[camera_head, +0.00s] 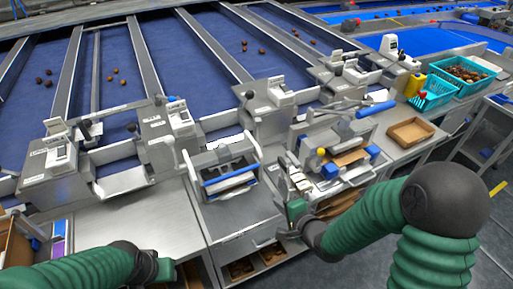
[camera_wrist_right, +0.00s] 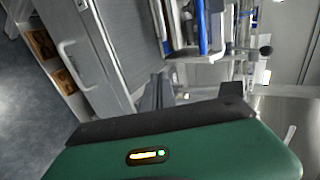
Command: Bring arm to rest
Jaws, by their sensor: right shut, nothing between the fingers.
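My right arm, in green sleeving, comes in from the right in the head view. Its gripper (camera_head: 288,190) is over the front of the workbench, beside the device with the blue-handled frame (camera_head: 228,180). In the right wrist view the dark fingers (camera_wrist_right: 157,92) are together with nothing visible between them. My left arm lies along the lower left of the head view. Its dark end, the left gripper (camera_head: 163,268), is low in front of the bench, and its fingers are too unclear to read.
A grey cabinet with a bar handle (camera_wrist_right: 75,75) is close to my right gripper. A brown tray (camera_head: 410,132), a yellow container (camera_head: 415,84) and a teal basket (camera_head: 490,68) of dates stand on the right. Blue belts with scattered dates lie behind. Floor shows at lower right.

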